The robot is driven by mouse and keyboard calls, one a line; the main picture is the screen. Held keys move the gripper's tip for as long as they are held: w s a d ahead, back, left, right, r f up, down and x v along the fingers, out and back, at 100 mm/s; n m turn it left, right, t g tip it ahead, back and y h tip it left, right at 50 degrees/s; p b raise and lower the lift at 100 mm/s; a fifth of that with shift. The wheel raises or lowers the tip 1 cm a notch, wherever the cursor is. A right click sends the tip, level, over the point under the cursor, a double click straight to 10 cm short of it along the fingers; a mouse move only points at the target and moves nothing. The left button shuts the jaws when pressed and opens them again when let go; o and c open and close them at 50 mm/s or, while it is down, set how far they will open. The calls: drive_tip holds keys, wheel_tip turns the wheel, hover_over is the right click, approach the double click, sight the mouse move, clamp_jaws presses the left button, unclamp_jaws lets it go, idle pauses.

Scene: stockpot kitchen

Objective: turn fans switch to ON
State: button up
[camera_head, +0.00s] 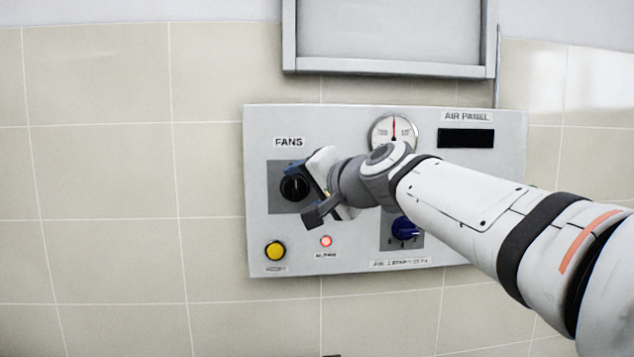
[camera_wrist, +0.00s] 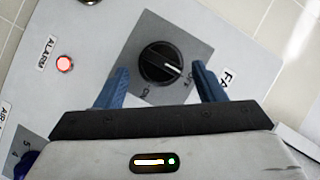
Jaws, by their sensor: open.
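The fans switch (camera_head: 294,188) is a round black knob on a dark grey square plate, under the FANS label (camera_head: 289,142) on the wall panel. In the wrist view the knob (camera_wrist: 161,63) shows a white pointer mark aimed right and slightly down, toward small lettering partly hidden by a finger. My gripper (camera_head: 303,192) is open in front of the knob. In the wrist view its two blue fingers (camera_wrist: 158,76) stand on either side of the knob's lower part, with gaps visible; contact does not show.
The light grey panel (camera_head: 345,118) also bears a gauge (camera_head: 393,132), a dark display (camera_head: 466,138), a yellow button (camera_head: 275,251), a lit red alarm lamp (camera_head: 326,241) and a blue knob (camera_head: 405,228). A framed board (camera_head: 390,30) hangs above. The tiled wall to the left is clear.

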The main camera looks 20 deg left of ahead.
drive_tip(key=shift+w+a+f, duration=0.15)
drive_tip(key=shift+w+a, duration=0.15)
drive_tip(key=shift+a, duration=0.3)
drive_tip(key=c, duration=0.9)
drive_tip(key=shift+c, duration=0.2)
drive_tip(key=shift+f, duration=0.1)
